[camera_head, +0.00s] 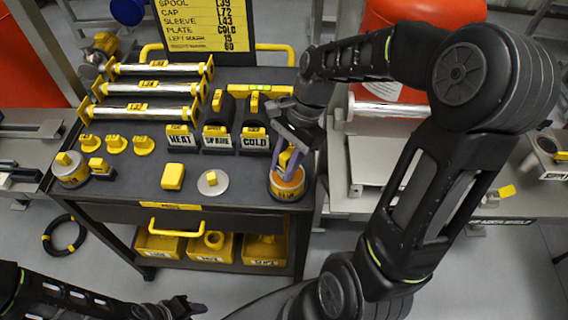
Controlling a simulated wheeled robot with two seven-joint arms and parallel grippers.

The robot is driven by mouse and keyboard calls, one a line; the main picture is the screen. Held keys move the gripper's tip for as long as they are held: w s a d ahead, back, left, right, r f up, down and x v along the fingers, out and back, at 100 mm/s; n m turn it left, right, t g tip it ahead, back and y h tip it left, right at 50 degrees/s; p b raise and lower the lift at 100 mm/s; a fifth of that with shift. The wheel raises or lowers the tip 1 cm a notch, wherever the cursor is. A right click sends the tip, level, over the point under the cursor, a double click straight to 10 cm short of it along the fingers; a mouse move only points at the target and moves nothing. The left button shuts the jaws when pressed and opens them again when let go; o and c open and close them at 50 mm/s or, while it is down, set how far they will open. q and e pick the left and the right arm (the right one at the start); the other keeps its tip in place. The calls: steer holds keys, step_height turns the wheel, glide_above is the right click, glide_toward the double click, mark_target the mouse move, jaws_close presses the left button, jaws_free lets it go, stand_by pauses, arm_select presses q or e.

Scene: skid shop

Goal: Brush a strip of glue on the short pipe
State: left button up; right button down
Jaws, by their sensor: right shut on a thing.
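My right gripper (288,150) is over the right front of the black cart, its purple-grey fingers shut on a yellow handle (284,159), likely the brush. The handle stands at the mouth of an orange and yellow pot (287,186), likely the glue pot; its lower end is hidden in or behind the pot. A silver pipe (390,108) lies level on the right bench, partly behind my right arm. Several silver pipes (150,89) lie in a yellow-ended rack at the cart's left; I cannot tell which is the short pipe. My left gripper (190,309) is low at the bottom edge, its opening unclear.
HEAT, SPARE and COLD holders (217,137) stand behind the pot. A round silver lid (213,183) and a yellow block (173,176) lie on the cart top (140,190). Yellow bins (210,246) sit on the lower shelf. A sign (203,25) rises behind.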

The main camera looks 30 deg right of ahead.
mark_target(284, 156)
steer(key=shift+f, duration=0.45)
stand_by(0.3)
steer(key=shift+s+f, duration=0.1)
steer(key=shift+f, duration=0.05)
stand_by(1.4)
step_height(284, 156, up, 5)
steer(key=p, duration=0.4)
step_height(284, 156, up, 2)
steer(key=shift+r+p, duration=0.15)
steer(key=shift+p, duration=1.1)
